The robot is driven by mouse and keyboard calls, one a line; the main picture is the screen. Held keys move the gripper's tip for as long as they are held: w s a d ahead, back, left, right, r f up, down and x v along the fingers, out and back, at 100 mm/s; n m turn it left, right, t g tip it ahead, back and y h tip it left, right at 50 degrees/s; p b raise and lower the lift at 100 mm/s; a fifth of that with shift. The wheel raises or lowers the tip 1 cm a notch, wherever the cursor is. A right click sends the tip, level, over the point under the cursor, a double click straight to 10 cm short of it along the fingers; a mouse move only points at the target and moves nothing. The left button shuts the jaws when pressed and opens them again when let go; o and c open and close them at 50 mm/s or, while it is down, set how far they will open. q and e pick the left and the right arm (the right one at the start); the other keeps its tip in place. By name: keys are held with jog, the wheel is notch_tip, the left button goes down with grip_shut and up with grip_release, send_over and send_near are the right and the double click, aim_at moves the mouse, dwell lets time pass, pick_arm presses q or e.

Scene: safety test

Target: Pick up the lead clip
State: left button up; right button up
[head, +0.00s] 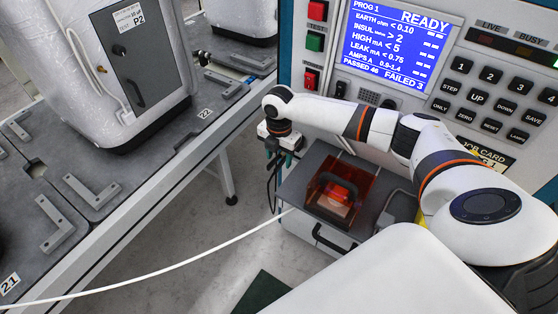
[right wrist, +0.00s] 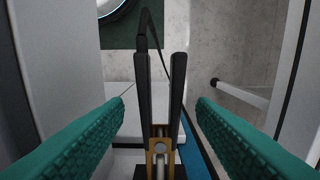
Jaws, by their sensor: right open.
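The lead clip (right wrist: 161,128) shows in the right wrist view, with two long black arms, a brass-coloured body and a black lead at its far end. My right gripper (right wrist: 165,98) is open, with one green ridged finger on each side of the clip. Gaps show between the fingers and the clip. In the head view my right gripper (head: 280,156) is at the left side of the grey cabinet, pointing down. Dark leads hang just below it there; the clip itself is too small to make out. My left gripper is not in view.
An orange see-through guard (head: 343,193) stands on the grey cabinet (head: 318,161) beside the gripper. The test panel (head: 395,47) rises behind. A workbench (head: 150,172) with metal brackets and a white unit (head: 128,70) lies left. A white cable (head: 160,272) crosses the foreground.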

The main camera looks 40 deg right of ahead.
aim_at(279, 158)
jog(key=c, duration=0.9)
jog(key=shift+s+a+r+p, duration=0.3)
jog(key=shift+a+r+p, duration=0.45)
jog(key=shift+r, duration=0.95)
jog(key=shift+s+a+r+p, duration=0.25)
jog(key=shift+a+r+p, duration=0.55)
jog(key=shift+r, duration=0.85)
jog(key=shift+s+a+r+p, duration=0.3)
jog(key=shift+a+r+p, duration=0.45)
jog(key=shift+r, duration=0.95)
jog(key=shift+d, duration=0.15)
